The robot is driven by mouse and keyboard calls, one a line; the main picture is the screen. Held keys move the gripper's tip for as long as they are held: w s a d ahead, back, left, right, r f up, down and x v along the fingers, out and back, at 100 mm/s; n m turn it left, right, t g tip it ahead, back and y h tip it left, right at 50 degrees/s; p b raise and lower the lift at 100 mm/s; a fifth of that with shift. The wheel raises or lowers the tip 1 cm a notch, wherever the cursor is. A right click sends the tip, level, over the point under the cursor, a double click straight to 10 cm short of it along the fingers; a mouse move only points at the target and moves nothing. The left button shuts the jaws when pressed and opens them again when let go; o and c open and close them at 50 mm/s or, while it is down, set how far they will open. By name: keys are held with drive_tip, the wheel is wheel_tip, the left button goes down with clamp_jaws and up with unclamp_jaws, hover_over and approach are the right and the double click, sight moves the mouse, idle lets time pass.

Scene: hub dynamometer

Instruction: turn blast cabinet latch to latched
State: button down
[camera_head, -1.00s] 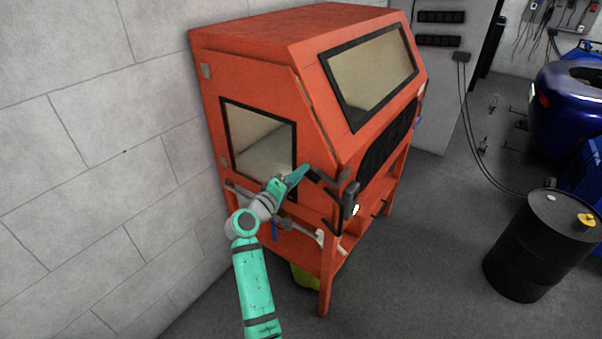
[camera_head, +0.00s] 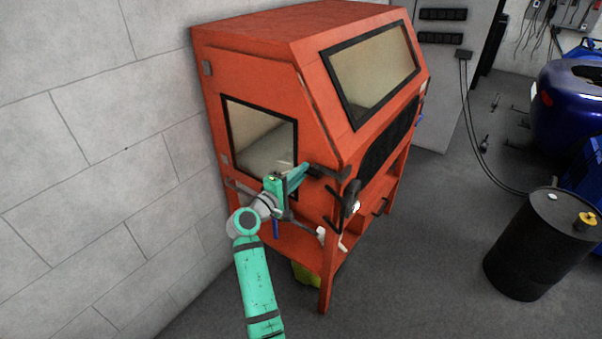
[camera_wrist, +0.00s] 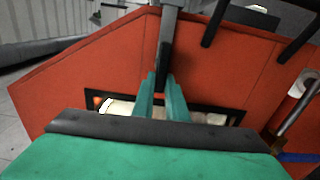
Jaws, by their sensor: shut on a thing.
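The blast cabinet (camera_head: 255,85) is a large orange box on legs with a dark-framed side window and a sloping front window. Its latch shows as a dark bar (camera_head: 328,172) near the front corner, beside the lower edge of the side window. My gripper (camera_head: 304,170) is at the near end of this bar. In the wrist view, the two teal fingers (camera_wrist: 163,98) are shut on the grey latch bar (camera_wrist: 168,45), which runs away from them. The fingers hide the gripped end, and the latch pivot is not clear.
Dark rods and a dark piece (camera_head: 351,197) stick out by the cabinet's front corner, close to my gripper. A block wall (camera_head: 90,130) stands at the left. A black drum (camera_head: 540,245) stands at the right, with open floor between it and the cabinet.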

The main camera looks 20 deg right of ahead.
drive_tip(key=shift+s+d+f, duration=0.2)
drive_tip(key=shift+d+f, duration=0.1)
drive_tip(key=shift+d, duration=0.1)
drive_tip(key=c, duration=1.8)
unclamp_jaws()
drive_tip(key=shift+o, duration=0.2)
drive_tip(key=shift+a+r, duration=0.15)
drive_tip(key=v, duration=1)
drive_tip(key=shift+s+a, duration=0.2)
drive_tip(key=shift+a, duration=0.1)
